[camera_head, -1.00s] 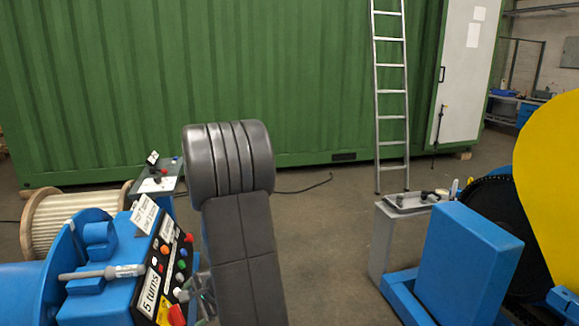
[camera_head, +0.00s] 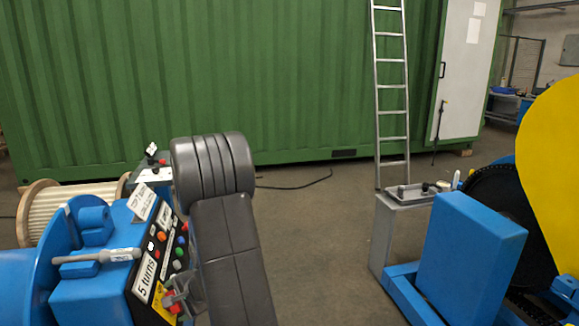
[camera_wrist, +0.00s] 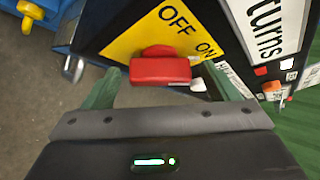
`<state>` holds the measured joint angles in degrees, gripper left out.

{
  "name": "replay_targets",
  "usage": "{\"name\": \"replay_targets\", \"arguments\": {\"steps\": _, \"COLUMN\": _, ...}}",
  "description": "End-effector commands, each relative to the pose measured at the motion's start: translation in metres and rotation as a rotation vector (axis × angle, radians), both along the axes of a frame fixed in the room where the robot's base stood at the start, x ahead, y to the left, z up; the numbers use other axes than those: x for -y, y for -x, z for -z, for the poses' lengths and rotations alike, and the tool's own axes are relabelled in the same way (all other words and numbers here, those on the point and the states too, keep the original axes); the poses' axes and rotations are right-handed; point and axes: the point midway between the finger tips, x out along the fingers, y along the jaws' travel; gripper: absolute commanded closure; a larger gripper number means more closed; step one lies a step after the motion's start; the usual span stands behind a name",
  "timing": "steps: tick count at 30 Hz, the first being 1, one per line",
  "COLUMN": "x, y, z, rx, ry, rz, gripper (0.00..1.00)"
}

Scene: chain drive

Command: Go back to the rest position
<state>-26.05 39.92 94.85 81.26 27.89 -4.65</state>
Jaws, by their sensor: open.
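My gripper (camera_wrist: 163,85) is open in the wrist view, its two greenish fingers spread to either side of a red rotary switch (camera_wrist: 160,70). Nothing is held; gaps show between the fingers and the switch. The switch sits on a yellow plate (camera_wrist: 134,42) marked OFF and ON. In the head view my gripper (camera_head: 181,297) is small and partly hidden by my dark arm, close to the front of the blue control box (camera_head: 95,300), beside its red switch (camera_head: 171,302).
The control panel also has coloured buttons (camera_head: 160,236) and a "5 turns" label. A wooden cable spool (camera_head: 60,210) stands behind. At right are a blue block (camera_head: 470,255), a yellow guard (camera_head: 555,170) and a grey pedestal (camera_head: 385,235). Open floor (camera_head: 315,260) lies between.

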Motion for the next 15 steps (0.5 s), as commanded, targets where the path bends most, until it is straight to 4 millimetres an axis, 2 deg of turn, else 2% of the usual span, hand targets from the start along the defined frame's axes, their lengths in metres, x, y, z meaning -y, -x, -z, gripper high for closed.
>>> {"name": "replay_targets", "arguments": {"steps": 1, "x": 0.0004, "y": -0.0001, "z": 0.0054, "rx": 0.015, "ry": -0.005, "rz": -0.005, "gripper": 0.19}}
{"name": "replay_targets", "arguments": {"steps": 15, "x": 0.0017, "y": 0.0007, "z": 0.0069, "rx": 0.171, "ry": -0.042, "rz": -0.086, "gripper": 0.19}}
